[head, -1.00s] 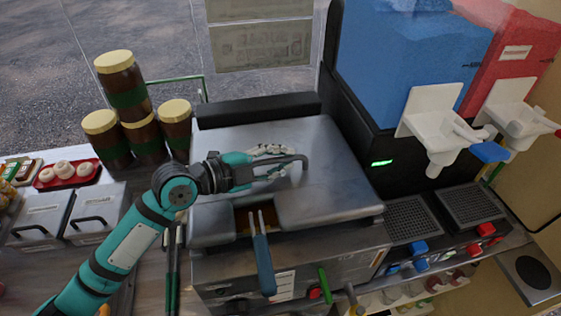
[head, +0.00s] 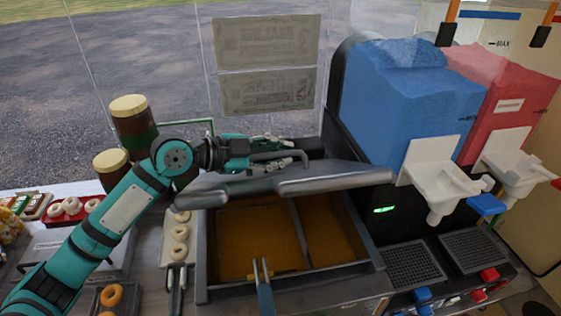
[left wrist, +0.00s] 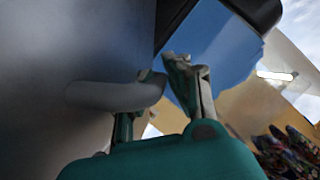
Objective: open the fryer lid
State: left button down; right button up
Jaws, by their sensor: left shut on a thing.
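The grey metal fryer lid (head: 290,183) is raised and tilted up at the back of the fryer (head: 290,290). Below it the tub is uncovered, with amber oil (head: 250,240) on both sides of a divider. My left gripper (head: 284,153) is shut on the lid's grey bar handle (head: 270,156), on the lid's upper face. In the left wrist view the gripper fingers (left wrist: 160,98) are at the handle (left wrist: 110,95), with the lid (left wrist: 50,60) filling the left side. My right gripper is not in view.
Blue and red slush tanks (head: 405,100) with white spouts stand right of the fryer. Brown jars (head: 135,135) stand behind my left arm. A tray (head: 168,228) of pale rings lies left of the fryer. A blue-handled tool (head: 265,292) is at the tub's front.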

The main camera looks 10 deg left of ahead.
pick_arm(q)
jog(key=shift+w+r, duration=0.1)
jog(key=shift+w, duration=0.05)
jog(key=c, duration=1.6)
grip_release()
jog(key=shift+a, duration=0.1)
notch_tip(320, 180, up, 3)
send_over(227, 179)
jog(key=w, duration=0.1)
jog(key=shift+d+r, duration=0.15)
jog(key=shift+d, duration=0.05)
jog(key=shift+s+a+r, duration=0.2)
jog(key=shift+s+a, duration=0.05)
